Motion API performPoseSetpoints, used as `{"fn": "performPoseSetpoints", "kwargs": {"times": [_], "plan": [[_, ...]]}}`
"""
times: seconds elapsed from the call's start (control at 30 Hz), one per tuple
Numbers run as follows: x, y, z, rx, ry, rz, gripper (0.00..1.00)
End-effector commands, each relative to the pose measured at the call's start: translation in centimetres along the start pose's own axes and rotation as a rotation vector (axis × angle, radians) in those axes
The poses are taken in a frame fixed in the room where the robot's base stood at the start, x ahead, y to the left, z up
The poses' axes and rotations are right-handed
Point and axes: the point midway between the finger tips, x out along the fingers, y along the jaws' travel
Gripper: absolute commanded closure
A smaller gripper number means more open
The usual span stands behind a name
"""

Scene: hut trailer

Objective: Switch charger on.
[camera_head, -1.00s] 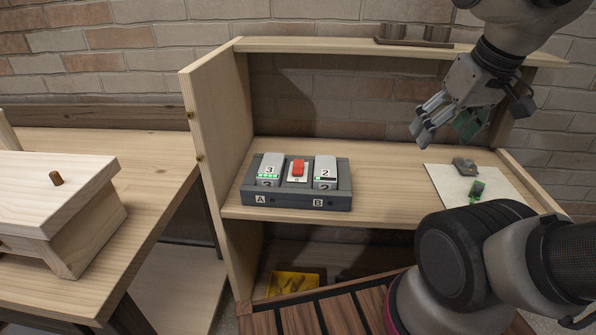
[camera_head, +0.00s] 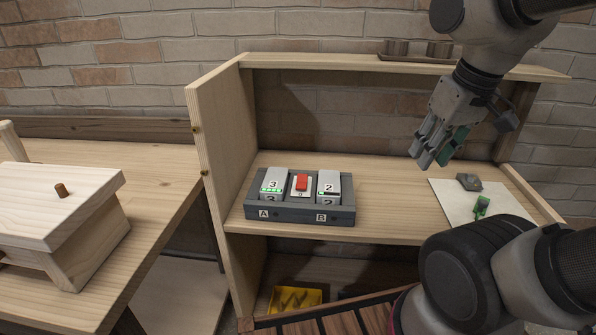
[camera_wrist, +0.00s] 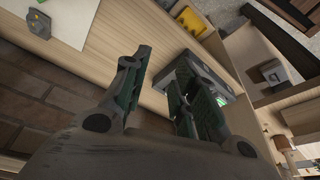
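The charger (camera_head: 300,212) is a dark grey box on the wooden shelf. A red switch (camera_head: 302,182) on a white plate marked 0 sits at its middle. A grey battery marked 3 (camera_head: 273,184) stands in slot A, with several green lights lit. A grey battery marked 2 (camera_head: 328,186) stands in slot B, with little or no green showing. My gripper (camera_head: 427,160) is above the shelf, right of the charger and apart from it. It is open and empty, its fingers apart in the wrist view (camera_wrist: 162,62). The right finger there partly hides the charger.
A pale mat (camera_head: 465,212) with a grey piece (camera_head: 468,181) and a green piece (camera_head: 482,206) lies right on the shelf. A yellow bin (camera_head: 296,298) is below. A wooden box (camera_head: 60,220) stands left. Shelf between charger and mat is clear.

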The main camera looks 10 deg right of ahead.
Motion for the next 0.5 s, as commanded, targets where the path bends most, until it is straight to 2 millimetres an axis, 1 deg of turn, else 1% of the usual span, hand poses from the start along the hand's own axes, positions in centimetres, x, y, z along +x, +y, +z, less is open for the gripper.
{"fn": "performPoseSetpoints", "kwargs": {"times": [0.03, 0.1, 0.17, 0.2, 0.27, 0.3, 0.37, 0.4, 0.5], "plan": [[0.7, -0.9, -0.9, -0.038, -0.036, -0.013, 0.87], [1.6, -2.6, -2.6, -0.091, -0.076, -0.035, 1.00], [2.4, -4.3, -4.4, -0.159, -0.104, -0.056, 1.00], [3.0, -5.5, -5.7, -0.218, -0.116, -0.072, 1.00], [4.0, -7.7, -7.7, -0.316, -0.128, -0.098, 1.00], [4.6, -9.2, -9.0, -0.389, -0.130, -0.116, 1.00], [5.6, -11.5, -11.0, -0.507, -0.125, -0.144, 1.00], [6.2, -13.0, -12.3, -0.591, -0.116, -0.164, 1.00], [7.1, -16.2, -15.8, -0.803, -0.055, -0.204, 1.00]]}}
